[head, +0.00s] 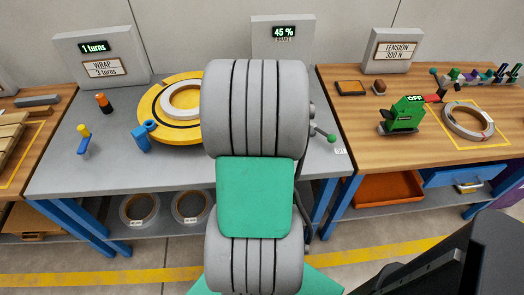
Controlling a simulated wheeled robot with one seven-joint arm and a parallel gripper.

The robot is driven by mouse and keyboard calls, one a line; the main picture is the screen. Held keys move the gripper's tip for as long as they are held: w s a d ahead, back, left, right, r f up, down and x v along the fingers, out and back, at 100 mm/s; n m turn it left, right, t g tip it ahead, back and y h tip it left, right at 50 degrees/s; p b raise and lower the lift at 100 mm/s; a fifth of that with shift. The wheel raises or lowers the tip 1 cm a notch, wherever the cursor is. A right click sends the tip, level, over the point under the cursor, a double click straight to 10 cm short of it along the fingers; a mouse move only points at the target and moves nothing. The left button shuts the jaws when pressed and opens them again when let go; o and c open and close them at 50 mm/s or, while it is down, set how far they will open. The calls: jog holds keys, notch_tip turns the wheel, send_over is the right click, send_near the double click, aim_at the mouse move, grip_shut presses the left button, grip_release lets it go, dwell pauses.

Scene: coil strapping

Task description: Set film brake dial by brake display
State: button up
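The brake display (284,32) glows green with "45 %" on a grey panel (262,45) at the back of the grey table. Part of the label below it is covered by my arm. The film brake dial cannot be made out; my large grey and green arm fills the middle of the head view and hides what lies behind it.
A yellow ring turntable (165,126) carries a pale coil (181,101). Beside it stand a blue part (142,138) and an orange-black piece (104,103). A "1 turns" display (95,47) is at back left. The right wooden table holds a green tool (403,114) and a coil (468,121).

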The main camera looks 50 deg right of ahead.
jog(key=shift+c, duration=0.2)
grip_shut()
dwell(0.3)
jog(key=n+p, duration=0.1)
jog(key=n, duration=0.4)
jog(key=shift+s+r+n+p, duration=0.1)
jog(key=shift+n+p, duration=0.2)
jog(key=shift+p, duration=0.1)
jog(key=n+p, duration=0.1)
jog(key=n, duration=0.3)
jog(key=shift+n, duration=0.4)
dwell(0.3)
